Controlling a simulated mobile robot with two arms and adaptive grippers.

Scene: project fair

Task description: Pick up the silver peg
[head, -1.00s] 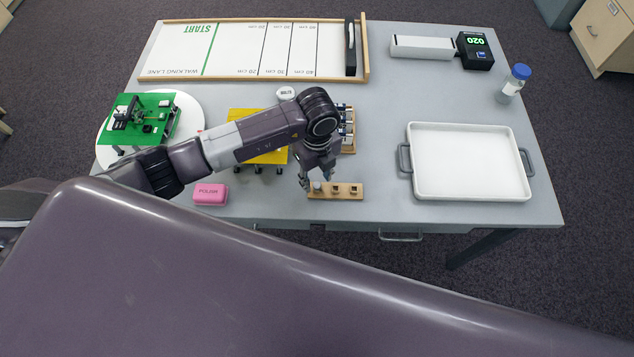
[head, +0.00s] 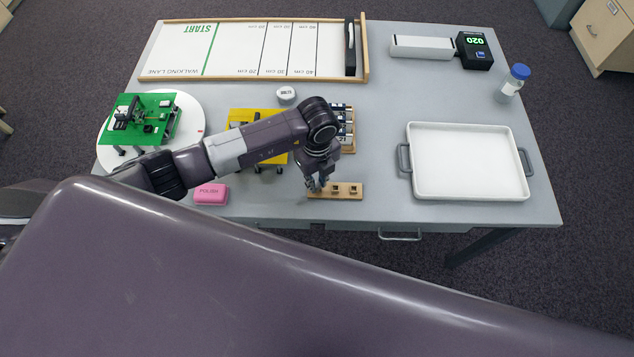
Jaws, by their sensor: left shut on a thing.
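A small wooden block (head: 347,195) lies near the table's front edge, with two dark square sockets showing in its middle and right. My left gripper (head: 317,186) points down over the block's left end. Its fingers are shut on the silver peg, which they almost wholly hide. I cannot tell whether the peg is still seated in the block. My right gripper is not in view.
A pink POLISH block (head: 210,194) lies left of the wooden block. A yellow plate (head: 243,115) and a rack of small parts (head: 347,130) stand behind. A white tray (head: 470,165) is at the right. Table between block and tray is clear.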

